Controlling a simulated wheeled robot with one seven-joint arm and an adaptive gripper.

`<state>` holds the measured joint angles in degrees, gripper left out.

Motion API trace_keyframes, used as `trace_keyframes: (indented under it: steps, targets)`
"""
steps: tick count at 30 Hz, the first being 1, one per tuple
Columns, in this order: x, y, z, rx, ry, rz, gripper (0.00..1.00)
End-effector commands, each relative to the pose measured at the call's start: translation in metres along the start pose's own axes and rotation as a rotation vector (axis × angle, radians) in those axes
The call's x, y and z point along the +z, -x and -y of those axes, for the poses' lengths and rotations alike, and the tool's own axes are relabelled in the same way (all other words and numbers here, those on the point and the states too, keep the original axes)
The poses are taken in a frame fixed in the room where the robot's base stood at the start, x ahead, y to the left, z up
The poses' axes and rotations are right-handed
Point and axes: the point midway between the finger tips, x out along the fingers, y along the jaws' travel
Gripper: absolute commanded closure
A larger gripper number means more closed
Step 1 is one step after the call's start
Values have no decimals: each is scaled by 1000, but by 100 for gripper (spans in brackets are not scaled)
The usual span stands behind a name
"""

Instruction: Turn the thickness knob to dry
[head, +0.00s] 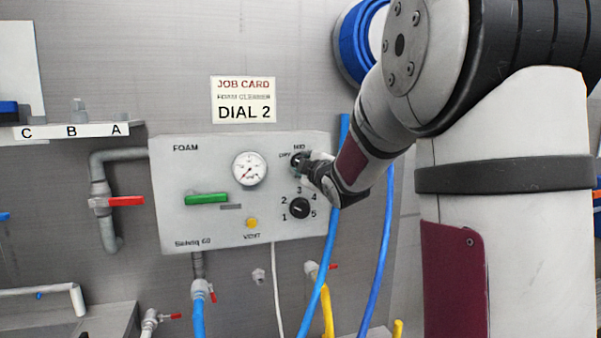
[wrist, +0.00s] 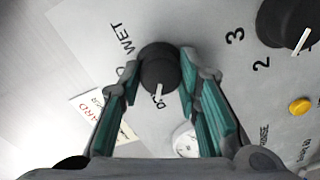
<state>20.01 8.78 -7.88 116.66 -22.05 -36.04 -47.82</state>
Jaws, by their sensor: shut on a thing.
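The thickness knob is a small black knob on the grey foam panel (head: 170,200), largely hidden behind my gripper (head: 304,164) in the head view. DRY and MID labels show beside it there. In the wrist view the thickness knob (wrist: 158,66) sits between the two teal-lined fingers of my gripper (wrist: 161,64), which is shut on it. Its white pointer aims down the picture at the label starting with D, partly covered by the pointer end. The WET label lies to the knob's upper left in that view.
A numbered dial (head: 299,208) sits just below the thickness knob. The panel also has a gauge (head: 250,169), a green lever (head: 206,198) and a yellow button (head: 251,222). A job card (head: 243,99) reading DIAL 2 hangs above. Blue hoses (head: 323,285) hang close to my wrist.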

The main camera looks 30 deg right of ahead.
Motion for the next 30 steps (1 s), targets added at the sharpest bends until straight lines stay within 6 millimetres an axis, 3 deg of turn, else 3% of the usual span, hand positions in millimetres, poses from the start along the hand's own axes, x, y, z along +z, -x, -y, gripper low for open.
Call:
trace_keyframes:
  steps: [19, 20, 22, 30]
  targets:
    - [-2, 0, 0, -1, 56, -1, 97]
    - [-2, 0, 0, -1, 56, -1, 67]
    - [-2, 0, 0, -1, 56, -1, 51]
    - [-1, 0, 0, -1, 54, 1, 49]
